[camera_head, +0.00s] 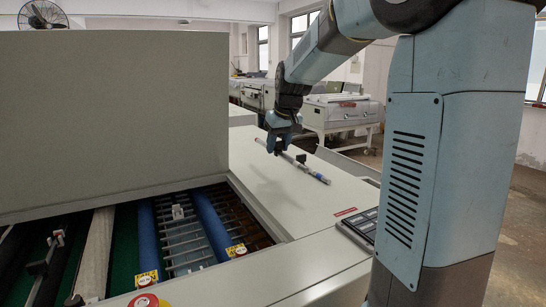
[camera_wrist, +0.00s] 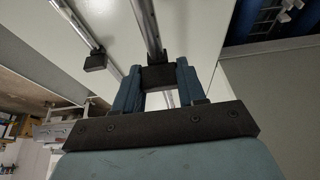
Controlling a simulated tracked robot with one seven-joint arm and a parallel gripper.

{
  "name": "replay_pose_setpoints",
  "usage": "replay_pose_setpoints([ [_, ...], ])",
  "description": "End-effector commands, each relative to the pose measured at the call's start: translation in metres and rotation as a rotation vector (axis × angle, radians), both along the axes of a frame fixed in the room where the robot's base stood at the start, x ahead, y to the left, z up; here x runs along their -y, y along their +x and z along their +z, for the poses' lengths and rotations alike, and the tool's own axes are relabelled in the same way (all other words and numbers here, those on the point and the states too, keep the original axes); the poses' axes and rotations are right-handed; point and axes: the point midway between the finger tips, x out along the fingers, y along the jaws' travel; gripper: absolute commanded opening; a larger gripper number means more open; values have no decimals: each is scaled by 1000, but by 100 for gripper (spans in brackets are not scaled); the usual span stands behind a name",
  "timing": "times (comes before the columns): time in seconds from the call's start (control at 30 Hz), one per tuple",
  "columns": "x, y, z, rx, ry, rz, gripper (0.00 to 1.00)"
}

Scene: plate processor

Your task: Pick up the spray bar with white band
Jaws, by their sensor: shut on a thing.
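My gripper (camera_head: 280,149) is over the pale flat top of the machine, pointing down. In the wrist view its two blue fingers (camera_wrist: 158,88) are closed on the black block of a metal spray bar (camera_wrist: 148,28), which runs away from the fingers. A second metal bar (camera_wrist: 75,22) with its own black block (camera_wrist: 97,62) lies to the left, apart from the fingers. In the head view a thin bar (camera_head: 318,177) shows below and right of my gripper, with a black block (camera_head: 302,158) near it. I cannot make out a white band, or whether the held bar is lifted.
A large grey cover (camera_head: 110,110) stands upright at left. Beside it is an open bay with blue rollers (camera_head: 210,222) and rods. A keypad (camera_head: 360,225) is at the machine's right edge. The pale top (camera_head: 270,190) around the bars is otherwise clear.

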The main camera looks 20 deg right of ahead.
Motion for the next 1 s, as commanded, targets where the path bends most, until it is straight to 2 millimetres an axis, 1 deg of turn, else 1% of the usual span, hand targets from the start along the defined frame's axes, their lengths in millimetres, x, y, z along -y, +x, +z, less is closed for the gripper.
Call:
replay_pose_setpoints([
  [0.03, 1, -9, 13, 6, 2, 0, 5],
  [0.1, 3, -22, 25, 5, 1, 0, 5],
  [0.3, 8, -60, 40, 3, 0, 1, 5],
  [0.5, 12, -87, 51, 2, 1, 0, 5],
  [0.7, 14, -101, 58, 1, 1, 0, 5],
  [1.0, 14, -105, 59, 0, 1, 1, 5],
])
